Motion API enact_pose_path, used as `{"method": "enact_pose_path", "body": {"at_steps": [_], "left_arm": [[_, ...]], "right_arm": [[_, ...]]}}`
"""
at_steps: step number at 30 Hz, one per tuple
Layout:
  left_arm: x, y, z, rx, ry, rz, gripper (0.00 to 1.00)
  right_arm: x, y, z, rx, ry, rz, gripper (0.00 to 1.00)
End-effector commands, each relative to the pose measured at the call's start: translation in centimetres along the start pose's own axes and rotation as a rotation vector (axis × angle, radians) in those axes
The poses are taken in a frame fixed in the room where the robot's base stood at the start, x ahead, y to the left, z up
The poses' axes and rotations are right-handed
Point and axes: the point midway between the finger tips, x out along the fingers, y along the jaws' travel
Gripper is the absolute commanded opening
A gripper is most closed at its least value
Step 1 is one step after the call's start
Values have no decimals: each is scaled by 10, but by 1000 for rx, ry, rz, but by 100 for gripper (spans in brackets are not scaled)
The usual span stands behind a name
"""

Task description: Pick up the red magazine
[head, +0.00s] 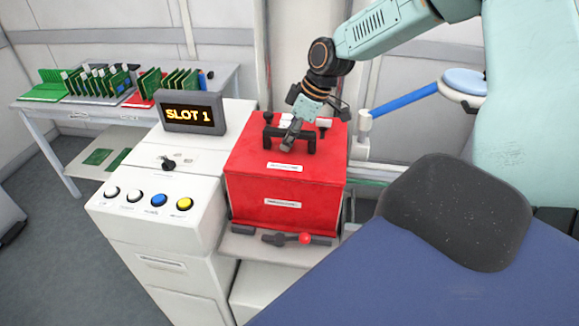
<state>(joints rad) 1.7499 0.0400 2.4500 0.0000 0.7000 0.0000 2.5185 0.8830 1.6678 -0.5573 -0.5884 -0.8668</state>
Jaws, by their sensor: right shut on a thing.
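The red magazine (284,188) is a red box with a black handle on top and white labels on its top and front. It stands upright on a grey ledge beside the white console. My right gripper (293,130) reaches down from the upper right and is shut on the magazine's black handle. The fingers partly cover the handle. Whether the box is lifted off the ledge at all, I cannot tell. My left gripper is not in view.
A white console (130,190) with several buttons and a "SLOT 1" display (192,112) stands just left. A red-knobbed lever (304,239) lies before the magazine. A table (45,108) with green boards is at back left. A blue bar (405,99) runs behind right.

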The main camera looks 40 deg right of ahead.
Motion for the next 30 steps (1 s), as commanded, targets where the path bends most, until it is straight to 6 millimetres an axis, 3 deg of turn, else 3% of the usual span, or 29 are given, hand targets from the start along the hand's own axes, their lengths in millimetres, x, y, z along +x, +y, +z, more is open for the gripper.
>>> {"method": "enact_pose_path", "body": {"at_steps": [8, 24, 30], "left_arm": [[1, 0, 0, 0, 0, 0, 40], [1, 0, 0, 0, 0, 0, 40], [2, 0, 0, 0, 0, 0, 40]], "right_arm": [[-6, 3, -4, -2, 6, 9, 0], [-79, 3, -35, -1, 10, 12, 0], [-95, 3, -41, -1, 8, 10, 0]]}}
